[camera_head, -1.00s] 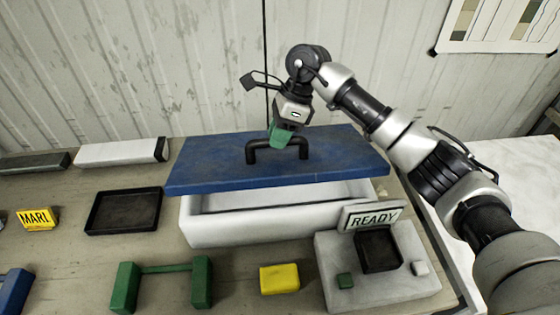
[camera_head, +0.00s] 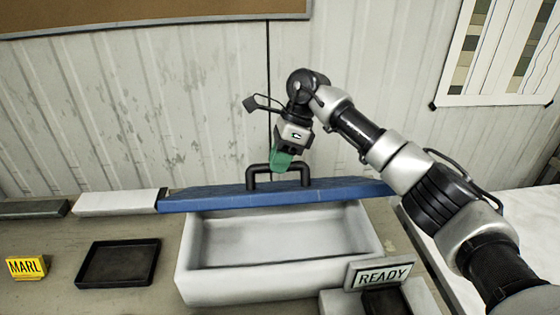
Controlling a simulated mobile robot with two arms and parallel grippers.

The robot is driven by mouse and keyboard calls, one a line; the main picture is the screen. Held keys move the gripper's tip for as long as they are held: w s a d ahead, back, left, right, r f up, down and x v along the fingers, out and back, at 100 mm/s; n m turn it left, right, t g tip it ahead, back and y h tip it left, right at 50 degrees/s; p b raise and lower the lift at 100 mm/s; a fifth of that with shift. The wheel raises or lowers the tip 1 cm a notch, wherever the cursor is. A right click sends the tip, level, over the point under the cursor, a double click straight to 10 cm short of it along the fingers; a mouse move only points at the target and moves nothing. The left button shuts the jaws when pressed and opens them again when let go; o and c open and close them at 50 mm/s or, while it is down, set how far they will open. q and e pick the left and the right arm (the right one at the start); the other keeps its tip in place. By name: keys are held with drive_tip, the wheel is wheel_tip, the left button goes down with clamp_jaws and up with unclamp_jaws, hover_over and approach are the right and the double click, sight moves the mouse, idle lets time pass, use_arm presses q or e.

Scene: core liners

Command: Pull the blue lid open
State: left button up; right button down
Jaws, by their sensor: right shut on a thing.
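The blue lid (camera_head: 235,198) is at the back of the white box (camera_head: 215,290), seen nearly edge-on. The front of the box stands uncovered and its inside looks empty. A black handle (camera_head: 251,178) stands up on the lid. My right gripper (camera_head: 281,164) reaches down from above with green fingers and is shut on the handle near its middle. The fingers hide part of the handle bar. My left gripper is not in view.
A READY sign (camera_head: 380,275) stands at the box's front right corner. A black tray (camera_head: 118,264) and a yellow MARL block (camera_head: 26,267) lie to the left. A white block (camera_head: 118,202) is close by the lid's left end. A wall rises behind.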

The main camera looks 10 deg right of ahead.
drive_tip(key=c, duration=1.3)
unclamp_jaws()
drive_tip(key=shift+w+d+f, duration=0.1)
drive_tip(key=shift+f, duration=0.3)
drive_tip(key=shift+o, duration=1.2)
drive_tip(key=shift+w+f, duration=0.1)
drive_tip(key=shift+w, duration=0.15)
drive_tip(key=shift+o, duration=0.5)
drive_tip(key=shift+w, duration=0.2)
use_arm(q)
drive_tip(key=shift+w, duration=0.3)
use_arm(e)
drive_tip(key=shift+s, duration=0.1)
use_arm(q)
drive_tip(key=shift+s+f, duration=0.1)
use_arm(e)
drive_tip(key=shift+r, duration=0.2)
drive_tip(key=shift+d+r, duration=0.1)
drive_tip(key=shift+r, duration=0.15)
use_arm(q)
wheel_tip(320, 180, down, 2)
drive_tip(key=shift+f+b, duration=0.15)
drive_tip(key=shift+b, duration=1)
use_arm(e)
drive_tip(key=v, duration=1)
